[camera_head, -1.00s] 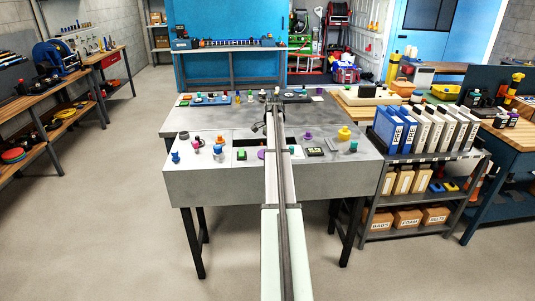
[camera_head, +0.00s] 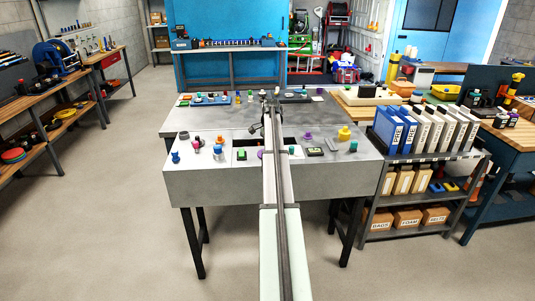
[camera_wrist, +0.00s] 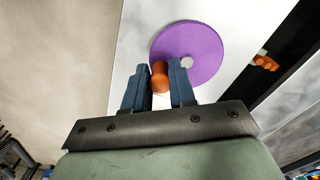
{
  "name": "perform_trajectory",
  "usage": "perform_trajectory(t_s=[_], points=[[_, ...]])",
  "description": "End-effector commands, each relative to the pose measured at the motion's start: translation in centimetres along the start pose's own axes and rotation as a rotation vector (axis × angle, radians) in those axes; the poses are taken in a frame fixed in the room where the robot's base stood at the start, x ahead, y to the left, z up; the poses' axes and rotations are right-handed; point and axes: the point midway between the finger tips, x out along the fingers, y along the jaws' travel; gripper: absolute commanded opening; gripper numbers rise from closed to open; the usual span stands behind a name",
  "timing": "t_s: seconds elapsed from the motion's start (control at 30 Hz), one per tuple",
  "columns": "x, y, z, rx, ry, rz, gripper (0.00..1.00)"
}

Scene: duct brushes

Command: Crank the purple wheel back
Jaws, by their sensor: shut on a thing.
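The purple wheel (camera_wrist: 205,45) is a flat disc on the pale panel in the wrist view, with a light grey hub (camera_wrist: 187,62) near its lower middle. An orange handle (camera_wrist: 160,80) stands at its lower left rim. My gripper (camera_wrist: 159,73) has its two blue-grey fingers on either side of this handle and is shut on it.
The grey console (camera_head: 225,185) carries several coloured knobs, including a small purple one (camera_head: 308,136) and a yellow one (camera_head: 344,134). In the wrist view a small orange part (camera_wrist: 265,62) sits at a dark slot right of the wheel. A shelf of binders stands at right.

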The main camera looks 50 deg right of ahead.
Motion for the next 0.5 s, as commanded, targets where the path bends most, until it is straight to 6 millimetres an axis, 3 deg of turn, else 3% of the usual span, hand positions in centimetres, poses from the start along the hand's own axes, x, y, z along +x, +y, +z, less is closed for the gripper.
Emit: perform_trajectory(t_s=[0.5], points=[[0.2, 0.0, 1.2, 0.0, -0.002, 0.007, 0.08]])
